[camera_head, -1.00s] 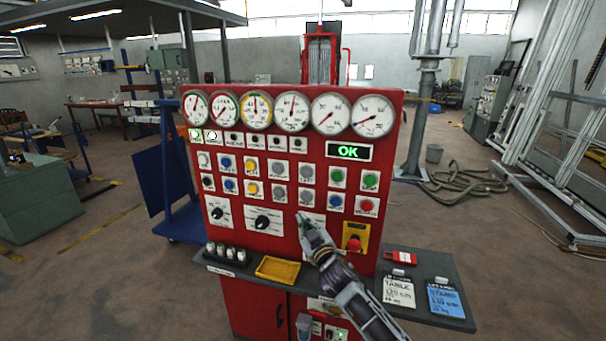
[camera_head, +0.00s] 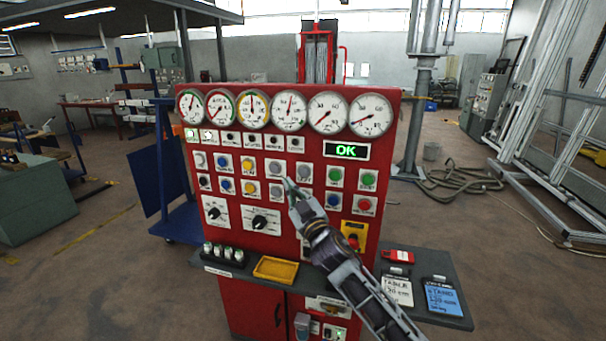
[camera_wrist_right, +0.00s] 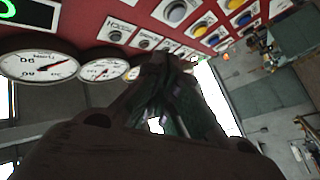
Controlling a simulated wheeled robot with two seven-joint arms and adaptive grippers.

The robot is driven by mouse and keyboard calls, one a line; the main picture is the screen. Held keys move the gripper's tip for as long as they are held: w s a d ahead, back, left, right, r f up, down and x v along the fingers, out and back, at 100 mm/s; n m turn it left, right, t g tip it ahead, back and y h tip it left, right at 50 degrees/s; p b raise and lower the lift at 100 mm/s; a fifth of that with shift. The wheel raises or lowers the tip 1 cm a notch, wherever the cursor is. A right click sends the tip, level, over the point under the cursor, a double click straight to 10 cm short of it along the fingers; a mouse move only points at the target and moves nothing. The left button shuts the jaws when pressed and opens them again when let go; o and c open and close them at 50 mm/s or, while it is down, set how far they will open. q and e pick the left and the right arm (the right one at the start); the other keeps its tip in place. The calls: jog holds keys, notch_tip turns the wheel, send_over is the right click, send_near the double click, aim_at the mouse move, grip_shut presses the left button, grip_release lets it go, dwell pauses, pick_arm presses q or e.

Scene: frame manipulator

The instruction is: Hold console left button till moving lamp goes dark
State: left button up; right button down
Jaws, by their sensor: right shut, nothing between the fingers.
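The red console (camera_head: 290,225) stands in front of me with rows of coloured buttons. Its labels are too small to read, so I cannot tell which button is left. In the right wrist view the shut fingers (camera_wrist_right: 165,65) lie near the panel. My left gripper is out of view.
A green OK display (camera_head: 347,150) is at upper right of the panel. An emergency stop (camera_head: 353,240) on yellow is near my arm. A shelf below holds a yellow tray (camera_head: 275,269) and cards (camera_head: 442,300).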

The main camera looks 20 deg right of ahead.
aim_at(304, 172)
jog(key=shift+w+d, duration=0.1)
jog(key=shift+w, duration=0.05)
jog(key=w+d, duration=0.4)
jog(key=w, duration=0.3)
jog(key=shift+d, duration=0.35)
